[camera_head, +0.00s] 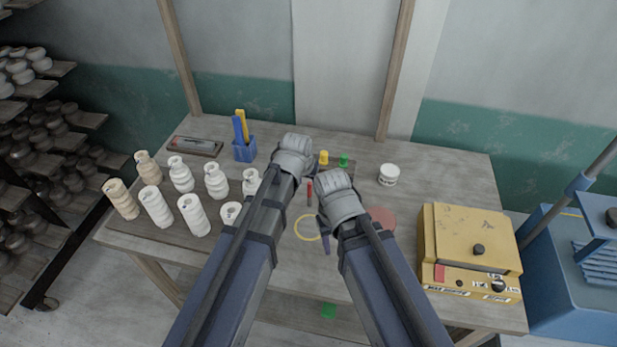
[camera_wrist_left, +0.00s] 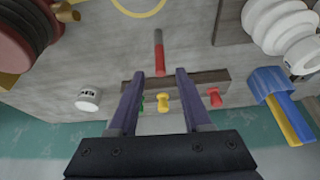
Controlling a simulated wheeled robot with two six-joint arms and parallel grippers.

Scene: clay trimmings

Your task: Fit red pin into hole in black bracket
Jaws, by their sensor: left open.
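A slim red-and-grey pin (camera_wrist_left: 159,52) lies on the table just beyond my left fingertips in the left wrist view. It also shows as a red pin (camera_head: 309,192) between my two wrists in the head view. A wooden rack (camera_wrist_left: 133,87) lies behind the fingers, with a red-headed peg (camera_wrist_left: 215,97) and a yellow one (camera_wrist_left: 163,103). My right gripper (camera_head: 326,238) shows only as a dark finger; its opening is hidden. I cannot make out a black bracket.
A blue holder (camera_head: 244,150), a white jar (camera_head: 389,175) and a yellow box (camera_head: 470,243) stand on the table. A yellow ring (camera_head: 299,228) marks the tabletop. A dark red grooved object (camera_wrist_left: 25,40) is beside the left wrist.

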